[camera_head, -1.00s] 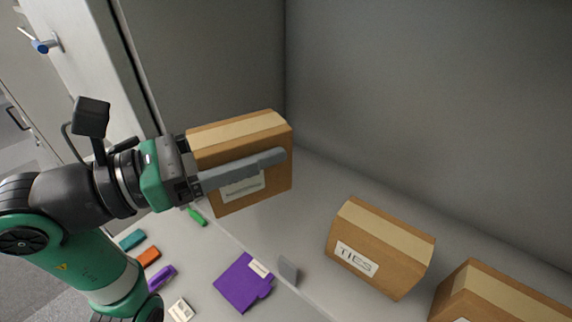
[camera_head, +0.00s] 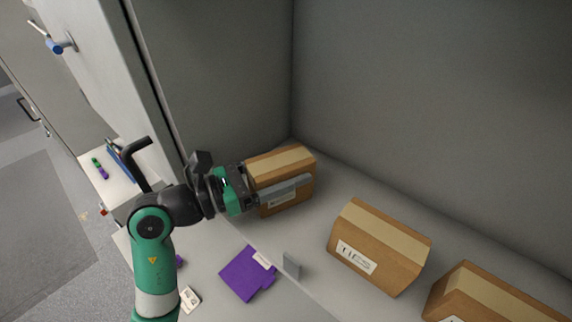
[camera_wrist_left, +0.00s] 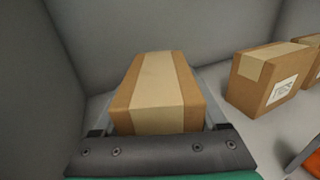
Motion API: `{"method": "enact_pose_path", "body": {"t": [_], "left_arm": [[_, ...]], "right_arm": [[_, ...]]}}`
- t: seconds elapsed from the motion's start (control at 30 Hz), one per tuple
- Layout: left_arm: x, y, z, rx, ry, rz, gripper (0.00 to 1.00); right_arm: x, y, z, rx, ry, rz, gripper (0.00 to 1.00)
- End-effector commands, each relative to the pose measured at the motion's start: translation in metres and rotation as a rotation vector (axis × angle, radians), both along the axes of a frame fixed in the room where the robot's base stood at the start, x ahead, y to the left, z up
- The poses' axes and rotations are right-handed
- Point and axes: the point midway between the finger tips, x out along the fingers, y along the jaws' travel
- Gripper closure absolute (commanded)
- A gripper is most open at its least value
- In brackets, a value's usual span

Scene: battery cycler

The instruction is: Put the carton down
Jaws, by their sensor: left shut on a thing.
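A brown carton (camera_head: 268,165) with a tan tape strip and a pale label is held between the fingers of my left gripper (camera_head: 288,186). The near finger lies across its labelled face. The carton is low over the shelf (camera_head: 322,222) in the back-left corner of the cabinet; I cannot tell whether its underside touches. In the left wrist view the carton (camera_wrist_left: 158,90) fills the middle, upright, with the fingers along both sides. My right gripper is not in view.
A carton labelled TIES (camera_head: 380,246) stands to the right, apart from the held one, and another carton (camera_head: 490,297) beyond it. A grey upright tab (camera_head: 291,265) and a purple item (camera_head: 246,272) are in front. Cabinet walls close the left and back.

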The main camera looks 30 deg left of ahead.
Motion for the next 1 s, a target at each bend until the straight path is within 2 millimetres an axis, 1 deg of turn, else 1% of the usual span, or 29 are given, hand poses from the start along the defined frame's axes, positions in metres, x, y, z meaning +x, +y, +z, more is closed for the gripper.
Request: {"method": "enact_pose_path", "body": {"t": [0.17,0.2,0.27,0.3,0.33,0.53,0.63,0.67,0.77,1.0], "left_arm": [[0.0,0.0,-0.003,-0.001,-0.001,0.0,1.0],[0.0,0.0,-0.004,-0.001,0.001,0.0,0.22],[0.0,0.0,-0.003,-0.001,0.001,0.0,0.11],[0.0,0.0,-0.003,-0.001,0.001,0.0,0.04],[0.0,0.0,-0.003,0.0,0.0,0.0,0.0],[0.0,0.0,-0.003,0.0,0.0,0.0,0.0],[0.0,0.0,0.002,0.0,-0.001,0.0,0.0],[-0.002,0.002,0.0,0.001,-0.002,0.001,0.0],[-0.015,0.012,-0.002,0.0,-0.003,0.004,0.0],[-0.063,0.047,-0.003,0.003,-0.003,0.006,0.0]], "right_arm": [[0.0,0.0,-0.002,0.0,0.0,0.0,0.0],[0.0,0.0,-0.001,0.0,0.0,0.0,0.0],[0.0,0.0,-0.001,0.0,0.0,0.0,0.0],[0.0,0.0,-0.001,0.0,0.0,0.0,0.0],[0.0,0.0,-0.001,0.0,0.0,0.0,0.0],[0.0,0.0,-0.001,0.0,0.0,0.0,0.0],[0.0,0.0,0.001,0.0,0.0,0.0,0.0],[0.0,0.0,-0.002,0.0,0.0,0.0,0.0],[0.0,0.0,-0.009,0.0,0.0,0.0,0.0],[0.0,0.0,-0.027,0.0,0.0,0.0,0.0]]}}
